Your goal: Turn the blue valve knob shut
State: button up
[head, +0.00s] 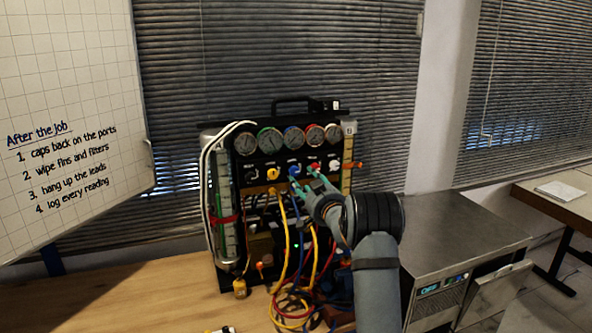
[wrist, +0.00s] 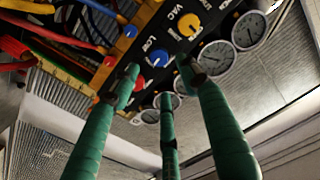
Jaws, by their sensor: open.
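The blue valve knob (head: 294,170) is on the black panel of the gauge rig, between a yellow knob (head: 272,174) and a red knob (head: 314,167). In the wrist view the blue knob (wrist: 158,57) sits beside the label "LOW". My gripper (head: 309,178) is in front of the panel, at the blue and red knobs. In the wrist view my gripper (wrist: 160,76) has three green fingers spread apart, with nothing held between them. The blue knob shows between the outer fingertips. Whether any finger touches it, I cannot tell.
Several round gauges (head: 270,139) line the rig above the knobs. Yellow, red and blue hoses (head: 287,235) hang below the panel. A whiteboard (head: 70,110) stands at left. A steel cabinet (head: 460,235) is at right. The wooden bench (head: 120,300) has bare room at left.

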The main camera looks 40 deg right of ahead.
aim_at(295, 172)
jog(key=p+x, duration=0.4)
jog(key=x, duration=0.3)
jog(key=shift+w, duration=0.2)
jog(key=shift+w+d+f, duration=0.15)
jog(key=shift+w+f, duration=0.15)
jog(key=shift+w, duration=0.4)
jog(key=c, duration=0.3)
jog(key=c, duration=0.8)
grip_shut()
jog(key=shift+f+b, duration=0.15)
jog(key=shift+b, duration=0.3)
jog(key=shift+m+b, duration=0.3)
jog(key=shift+b, duration=0.4)
jog(key=shift+r, duration=0.2)
